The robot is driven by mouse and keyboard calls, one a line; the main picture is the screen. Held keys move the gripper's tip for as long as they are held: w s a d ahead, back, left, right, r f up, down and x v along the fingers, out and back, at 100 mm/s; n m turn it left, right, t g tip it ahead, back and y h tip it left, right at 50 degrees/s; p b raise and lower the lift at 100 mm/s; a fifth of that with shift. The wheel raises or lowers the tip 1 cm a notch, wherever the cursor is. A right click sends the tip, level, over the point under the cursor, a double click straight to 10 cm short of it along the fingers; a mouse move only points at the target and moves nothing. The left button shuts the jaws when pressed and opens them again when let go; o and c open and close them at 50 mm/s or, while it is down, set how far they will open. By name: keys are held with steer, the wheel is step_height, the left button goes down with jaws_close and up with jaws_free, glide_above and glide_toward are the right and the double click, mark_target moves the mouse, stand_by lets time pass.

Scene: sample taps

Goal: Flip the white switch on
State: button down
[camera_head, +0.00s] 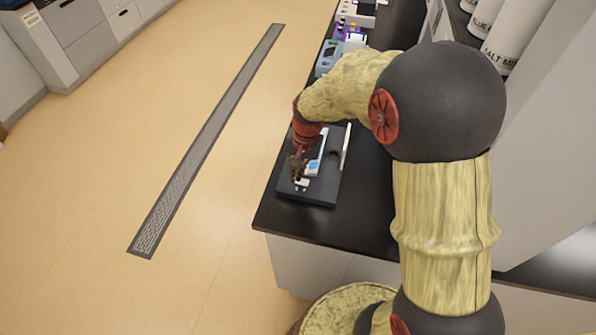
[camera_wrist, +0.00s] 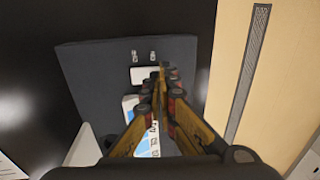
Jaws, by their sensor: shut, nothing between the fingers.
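A dark grey board (camera_head: 318,194) lies on the black bench and also fills much of the wrist view (camera_wrist: 85,75). A small white block (camera_wrist: 143,75), which looks like the white switch, sits on it; I cannot tell its on or off position. In the head view a small white patch (camera_head: 302,183) shows near my gripper. A white and blue device (camera_head: 313,167) stands on the board, partly hidden by my fingers in the wrist view (camera_wrist: 129,104). My gripper (camera_wrist: 162,72) is shut and empty, its tips just right of the white block; contact is unclear.
Two small pale fittings (camera_wrist: 144,56) sit beyond the white block. A white upright panel (camera_head: 346,147) stands on the device's right side. Blue and purple lab items (camera_head: 328,58) stand farther along the bench (camera_head: 290,223). White labelled containers (camera_head: 510,35) are at the upper right.

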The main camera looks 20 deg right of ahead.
steer(key=shift+w+a+f, duration=0.1)
steer(key=shift+a+f, duration=0.05)
steer(key=shift+f, duration=0.25)
steer(key=shift+s+d+r+p, duration=0.35)
steer(key=shift+s+d+p, duration=0.15)
steer(key=shift+d, duration=0.15)
steer(key=shift+w, duration=0.1)
step_height(320, 180, up, 14)
steer(key=a+p, duration=0.1)
steer(key=p, duration=0.4)
steer(key=shift+w+a, duration=0.25)
steer(key=shift+w, duration=0.2)
steer(key=shift+f, duration=0.1)
